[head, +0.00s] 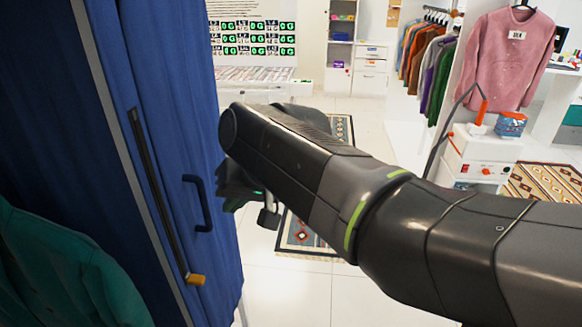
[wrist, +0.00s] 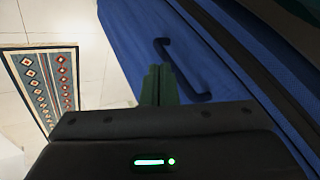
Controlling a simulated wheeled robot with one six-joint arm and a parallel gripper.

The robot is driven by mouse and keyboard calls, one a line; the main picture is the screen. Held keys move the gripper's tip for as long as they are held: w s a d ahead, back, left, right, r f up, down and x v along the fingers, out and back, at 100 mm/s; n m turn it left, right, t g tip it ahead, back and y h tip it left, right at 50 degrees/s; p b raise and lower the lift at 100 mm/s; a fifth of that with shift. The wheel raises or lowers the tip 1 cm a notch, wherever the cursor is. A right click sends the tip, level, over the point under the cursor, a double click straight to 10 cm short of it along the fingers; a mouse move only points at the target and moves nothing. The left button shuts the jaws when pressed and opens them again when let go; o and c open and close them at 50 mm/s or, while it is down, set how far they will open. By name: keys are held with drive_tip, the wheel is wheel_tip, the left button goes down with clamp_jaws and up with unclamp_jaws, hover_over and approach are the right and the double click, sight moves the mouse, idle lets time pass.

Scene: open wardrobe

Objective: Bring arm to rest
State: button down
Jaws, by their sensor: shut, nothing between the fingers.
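My arm reaches in from the right in the head view, bent at its elbow, and its end hangs beside a blue wardrobe door (head: 170,60). My gripper (wrist: 159,72) shows in the wrist view with its two dark green fingers together and nothing between them. The fingertips overlap the area near the door's dark handle (wrist: 168,50) in that view; I cannot tell the exact gap. The handle also shows in the head view (head: 198,205), left of my gripper. In the head view my arm hides most of the gripper and its fingertips.
A teal garment (head: 60,275) hangs at lower left. A patterned rug (head: 300,240) lies on the pale floor beyond my arm. At right are a pink sweater (head: 505,60), a white cabinet (head: 470,160) and a clothes rack (head: 430,65). The floor at bottom centre is clear.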

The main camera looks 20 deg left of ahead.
drive_tip(key=r, duration=0.1)
drive_tip(key=s+d+r, duration=0.2)
drive_tip(key=shift+d+r, duration=0.15)
drive_tip(key=shift+r, duration=0.25)
drive_tip(key=shift+w, duration=0.1)
